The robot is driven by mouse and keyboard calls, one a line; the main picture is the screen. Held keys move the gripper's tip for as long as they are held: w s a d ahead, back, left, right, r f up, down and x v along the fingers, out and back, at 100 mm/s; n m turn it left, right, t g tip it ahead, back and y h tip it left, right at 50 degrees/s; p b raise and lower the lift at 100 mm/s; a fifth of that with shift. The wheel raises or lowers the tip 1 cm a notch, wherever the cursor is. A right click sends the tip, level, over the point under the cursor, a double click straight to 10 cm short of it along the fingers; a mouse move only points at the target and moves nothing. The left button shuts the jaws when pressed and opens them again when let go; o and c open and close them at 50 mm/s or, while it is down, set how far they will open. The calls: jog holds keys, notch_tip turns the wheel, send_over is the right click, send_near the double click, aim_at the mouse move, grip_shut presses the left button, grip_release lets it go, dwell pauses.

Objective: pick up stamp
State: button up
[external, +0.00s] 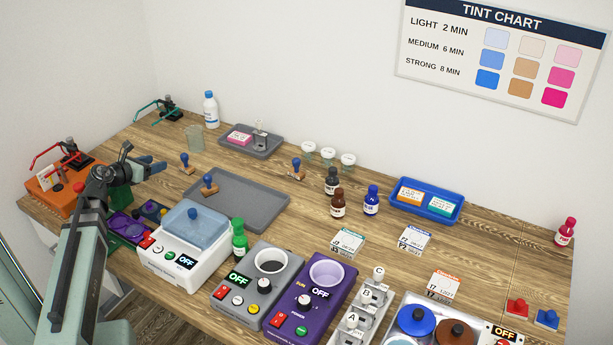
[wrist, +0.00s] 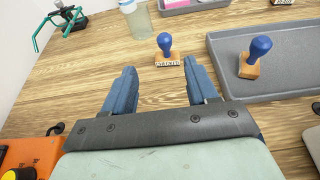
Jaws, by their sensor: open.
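Three stamps with blue knobs and wooden bases show in the external view. One stamp (external: 185,162) stands upright on the bare table left of the grey tray; it also shows in the wrist view (wrist: 165,48), with lettering on its base. A second stamp (external: 209,186) stands on the grey tray (external: 250,206), also in the wrist view (wrist: 253,59). A third stamp (external: 296,170) stands right of the tray, mostly cut off in the wrist view. My gripper (external: 158,168) is open and empty; in the wrist view its blue fingers (wrist: 159,72) point towards the first stamp, which is beyond the tips.
A clear beaker (external: 195,139) and a white bottle (external: 211,110) stand behind the first stamp. A small grey tray (external: 262,151) is at the back. An orange box (external: 57,192) is left of my arm. A white device (external: 184,256) with a blue lid stands in front.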

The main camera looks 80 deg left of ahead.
aim_at(182, 156)
jog(key=x, duration=0.8)
jog(key=shift+w+d+x, duration=0.1)
jog(key=shift+d+x, duration=0.05)
jog(key=shift+x, duration=1.35)
jog(key=shift+w+d+x, duration=0.1)
jog(key=shift+w+x, duration=0.05)
jog(key=shift+x, duration=1.35)
jog(key=shift+d+f, duration=0.1)
jog(key=shift+s, duration=0.1)
jog(key=c, duration=1)
jog(key=shift+c, duration=0.2)
notch_tip(182, 156, up, 10)
